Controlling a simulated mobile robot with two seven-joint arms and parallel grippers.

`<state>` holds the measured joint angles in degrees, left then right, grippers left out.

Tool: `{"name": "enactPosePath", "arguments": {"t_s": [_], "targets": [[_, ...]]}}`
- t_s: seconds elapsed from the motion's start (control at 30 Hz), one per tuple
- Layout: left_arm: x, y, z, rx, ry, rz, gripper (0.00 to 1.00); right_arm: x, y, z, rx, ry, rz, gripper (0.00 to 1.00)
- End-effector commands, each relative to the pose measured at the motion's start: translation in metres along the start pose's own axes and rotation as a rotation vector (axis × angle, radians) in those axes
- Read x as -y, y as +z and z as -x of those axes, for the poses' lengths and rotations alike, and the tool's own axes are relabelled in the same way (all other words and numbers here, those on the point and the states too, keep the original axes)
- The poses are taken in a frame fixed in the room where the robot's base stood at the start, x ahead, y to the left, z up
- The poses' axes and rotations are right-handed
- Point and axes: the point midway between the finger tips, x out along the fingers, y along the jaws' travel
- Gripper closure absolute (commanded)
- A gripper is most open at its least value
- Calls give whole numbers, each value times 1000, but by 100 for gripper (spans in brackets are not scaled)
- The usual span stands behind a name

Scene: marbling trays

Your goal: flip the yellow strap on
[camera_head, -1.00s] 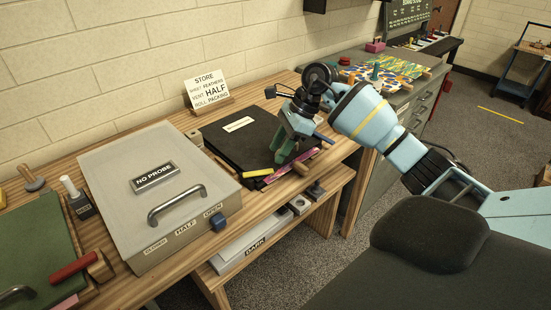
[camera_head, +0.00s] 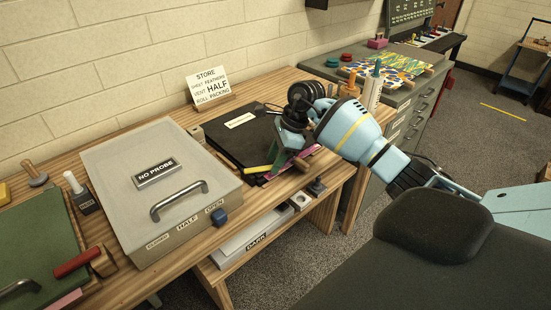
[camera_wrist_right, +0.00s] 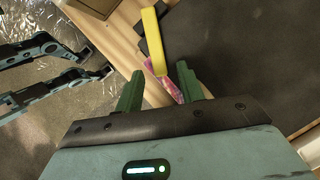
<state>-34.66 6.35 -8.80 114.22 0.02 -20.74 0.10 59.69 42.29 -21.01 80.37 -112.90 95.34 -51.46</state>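The yellow strap (camera_head: 257,170) is a short bar at the front edge of the black folder-like case (camera_head: 228,140). In the right wrist view the yellow strap (camera_wrist_right: 153,40) lies ahead of my fingers. My right gripper (camera_head: 286,152) is close to the strap, on its right, with its tips partly hidden in the head view. In the right wrist view my right gripper (camera_wrist_right: 160,88) is open, its green fingers apart. A pink strip (camera_wrist_right: 187,80) shows beside the right-hand finger. I see no grip on the strap.
A grey box marked NO PROBE (camera_head: 115,180) with a handle stands left of the case. A sign (camera_head: 208,88) stands behind. A green board (camera_head: 35,250) lies far left. A shelf (camera_head: 262,245) is under the bench. A colourful sheet (camera_head: 390,68) lies at the back right.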

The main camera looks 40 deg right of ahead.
Motion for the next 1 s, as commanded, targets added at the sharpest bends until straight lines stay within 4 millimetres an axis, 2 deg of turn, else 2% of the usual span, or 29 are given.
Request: {"name": "enactPosePath", "arguments": {"t_s": [0.33,0.63,1.0], "targets": [[0,2,0,3,0,0,100,0,0,-4,0,0,-1,62],[0,1,0,2,0,-1,100,0,0,-4,0,0,-1,100],[0,0,0,0,0,-1,100,-1,-5,-3,-1,0,-1,100]]}}
